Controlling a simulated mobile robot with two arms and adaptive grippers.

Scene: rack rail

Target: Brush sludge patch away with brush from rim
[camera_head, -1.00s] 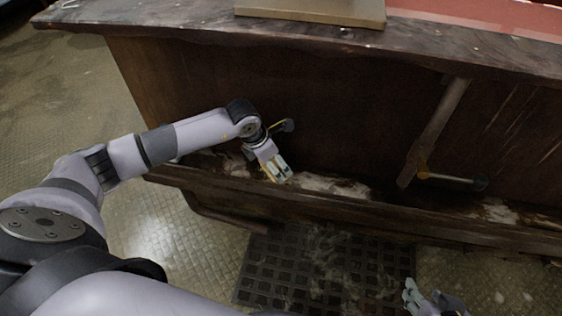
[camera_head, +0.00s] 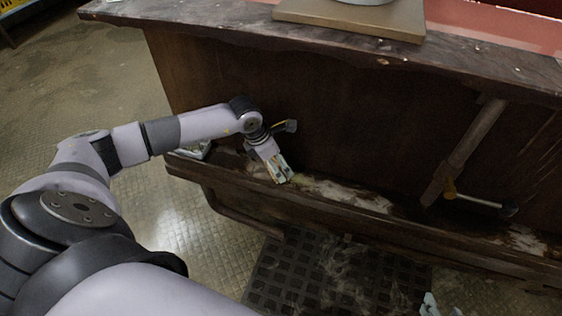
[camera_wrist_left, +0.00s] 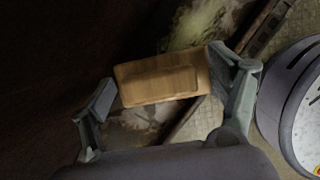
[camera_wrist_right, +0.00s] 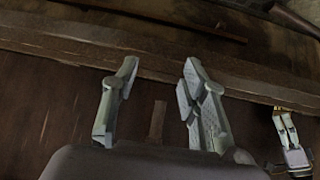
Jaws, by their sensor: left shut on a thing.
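My left gripper (camera_head: 280,174) is shut on the brush, whose light wooden block (camera_wrist_left: 162,78) sits between the fingers in the left wrist view. The brush's bristles are hidden. The gripper reaches down at the dark wooden rim (camera_head: 320,203) of the trough-like ledge. A yellow-green sludge patch (camera_wrist_left: 200,22) lies just beyond the brush in the left wrist view; in the head view it shows faintly beside the fingertips (camera_head: 303,184). I cannot tell whether the brush touches it. My right gripper (camera_wrist_right: 158,68) is open and empty; only its tip shows in the head view.
Whitish patches (camera_head: 355,198) lie farther right along the ledge. A slanted post (camera_head: 468,150) with a bracket stands at the right. A pale object (camera_head: 196,150) sits at the ledge's left end. A counter top (camera_head: 230,22) overhangs above; a dark grid mat (camera_head: 290,275) lies below.

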